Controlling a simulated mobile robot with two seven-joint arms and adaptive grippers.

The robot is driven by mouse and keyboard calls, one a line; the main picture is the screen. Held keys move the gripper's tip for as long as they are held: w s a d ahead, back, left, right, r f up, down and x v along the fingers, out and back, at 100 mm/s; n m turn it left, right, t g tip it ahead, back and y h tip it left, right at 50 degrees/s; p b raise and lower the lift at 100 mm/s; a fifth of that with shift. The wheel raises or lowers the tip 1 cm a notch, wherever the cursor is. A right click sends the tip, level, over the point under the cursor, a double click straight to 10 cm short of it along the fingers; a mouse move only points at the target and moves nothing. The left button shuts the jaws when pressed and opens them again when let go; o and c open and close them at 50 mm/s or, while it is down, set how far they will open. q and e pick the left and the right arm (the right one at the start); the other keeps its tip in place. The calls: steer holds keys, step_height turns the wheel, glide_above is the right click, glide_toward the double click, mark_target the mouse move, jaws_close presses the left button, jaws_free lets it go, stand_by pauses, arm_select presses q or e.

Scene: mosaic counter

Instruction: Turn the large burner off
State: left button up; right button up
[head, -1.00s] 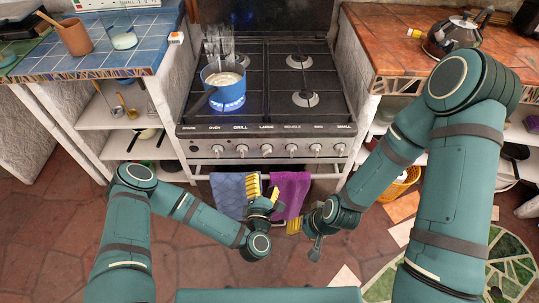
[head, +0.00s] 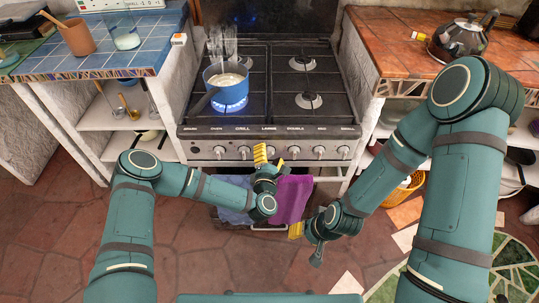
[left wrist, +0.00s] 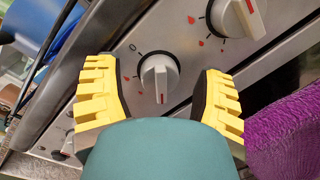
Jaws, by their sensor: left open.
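The stove (head: 300,130) has a row of white knobs along its front panel. A blue flame (head: 232,108) burns under a blue pot (head: 226,84) on the front left burner. My left gripper (head: 265,154) is at the panel below the "LARGE" label, covering the knob there in the head view. In the left wrist view, a white knob (left wrist: 160,72) sits between its open yellow fingers, with a visible gap on each side. The knob's red line points away from the "0" mark. My right gripper (head: 303,232) hangs low in front of the stove; its opening is unclear.
A purple towel (head: 292,199) and a blue towel (head: 235,190) hang below the panel, close under my left gripper. Another knob (left wrist: 243,14) is at the upper right in the left wrist view. A kettle (head: 459,38) stands on the right counter.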

arm_select(q)
jaws_close()
